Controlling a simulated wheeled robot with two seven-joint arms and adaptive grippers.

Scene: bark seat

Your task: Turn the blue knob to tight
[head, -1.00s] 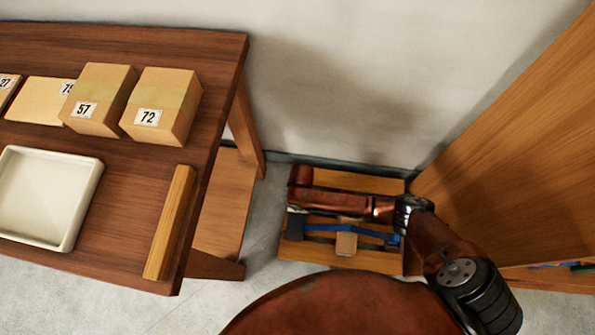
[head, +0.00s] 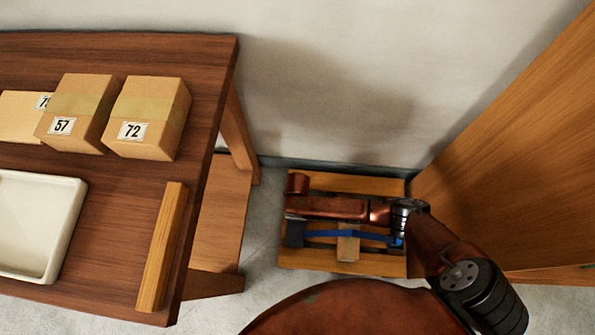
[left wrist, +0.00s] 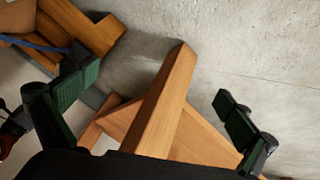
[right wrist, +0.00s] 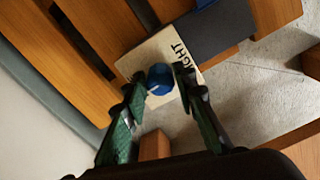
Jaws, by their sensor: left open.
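The blue knob (right wrist: 160,79) sits on a pale label plate (right wrist: 148,54) in the right wrist view. Black letters reading "IGHT" show beside it; the first part of the word is hidden. My right gripper (right wrist: 158,75) is open, with one finger on each side of the knob; I cannot tell whether they touch it. In the head view the knob and right gripper are hidden by my right arm over the low slatted wooden seat (head: 340,261). My left gripper (left wrist: 155,80) is open and empty in the left wrist view, with a wooden beam beyond its fingers.
A dark grey slab (right wrist: 220,26) lies next to the plate. A blue strip (head: 325,233) and a small wooden block (head: 348,247) are on the seat. A table (head: 120,190) with boxes and a white tray (head: 70,225) stands left; a wooden panel (head: 520,170) stands right.

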